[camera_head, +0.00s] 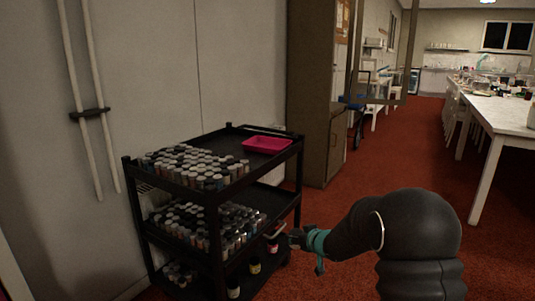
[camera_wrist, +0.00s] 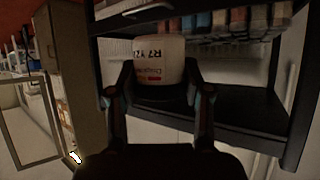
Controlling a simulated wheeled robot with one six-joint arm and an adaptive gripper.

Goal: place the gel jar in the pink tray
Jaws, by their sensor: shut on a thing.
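The gel jar is a white jar (camera_wrist: 160,52) with dark and red print on its label, upside down in the wrist view. My gripper (camera_wrist: 160,78) is shut on it, with one finger on each side. In the head view my gripper (camera_head: 284,240) is at the right side of the black cart, near the level of the middle shelf; the jar is hard to make out there. The pink tray (camera_head: 267,145) lies on the cart's top shelf at the back right, above my gripper, and looks empty. The tray is not visible in the wrist view.
Red floor is open to the right, before a long white table (camera_head: 500,117).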

